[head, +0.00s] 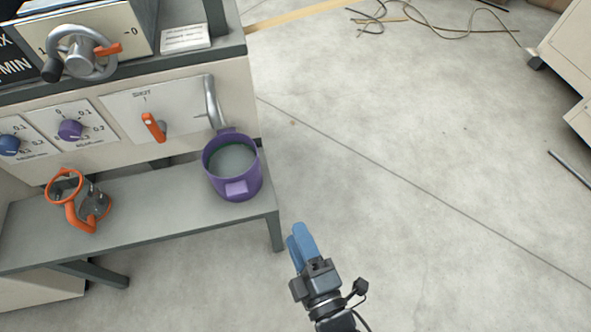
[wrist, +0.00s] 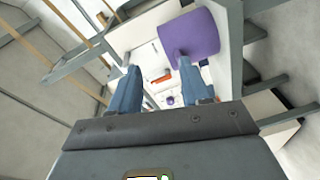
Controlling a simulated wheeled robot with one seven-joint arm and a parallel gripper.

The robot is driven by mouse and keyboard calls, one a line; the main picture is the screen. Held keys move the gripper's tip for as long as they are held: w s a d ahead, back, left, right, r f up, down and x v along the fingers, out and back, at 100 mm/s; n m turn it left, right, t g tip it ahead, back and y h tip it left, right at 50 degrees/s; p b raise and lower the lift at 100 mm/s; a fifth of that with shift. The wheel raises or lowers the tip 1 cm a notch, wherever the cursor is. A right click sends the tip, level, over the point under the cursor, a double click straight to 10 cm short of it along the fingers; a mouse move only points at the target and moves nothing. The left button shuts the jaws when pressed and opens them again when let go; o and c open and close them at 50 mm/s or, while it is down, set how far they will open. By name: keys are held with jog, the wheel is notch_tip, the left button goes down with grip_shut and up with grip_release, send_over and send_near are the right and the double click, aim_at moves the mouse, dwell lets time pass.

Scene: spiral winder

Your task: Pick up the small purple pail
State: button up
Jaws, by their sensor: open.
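The small purple pail (head: 240,184) stands upright at the right end of a grey bench, below a bent metal pipe, in the head view. It has block-like lugs on its sides and a greyish inside. In the wrist view the pail (wrist: 190,35) shows at the top, beyond the right finger. My gripper (head: 300,238) is open and empty, to the right of and nearer than the bench's right end, apart from the pail. In the wrist view its blue fingers (wrist: 158,85) are spread, with nothing between them.
The bench (head: 150,205) also bears an orange-and-grey lantern-like object (head: 80,203) at left. Behind it is a machine panel with an orange lever (head: 153,127), purple knob (head: 70,130) and handwheel (head: 80,53). The floor at right is mostly clear; cables (head: 400,18) lie far back.

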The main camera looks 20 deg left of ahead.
aim_at(242, 195)
jog(key=w+a+n+b, duration=0.1)
jog(key=w+a, duration=0.1)
jog(key=a, duration=0.3)
jog(key=w+a+f+n+g+y+b, duration=0.1)
jog(key=w+a+n, duration=0.1)
jog(key=a, duration=0.3)
jog(key=w+a+f+n+y+b, duration=0.1)
jog(key=w+a, duration=0.2)
jog(key=a, duration=0.2)
jog(key=shift+f+b, duration=0.25)
jog(key=shift+b, duration=0.05)
grip_shut()
dwell(0.6)
jog(key=shift+r, duration=0.2)
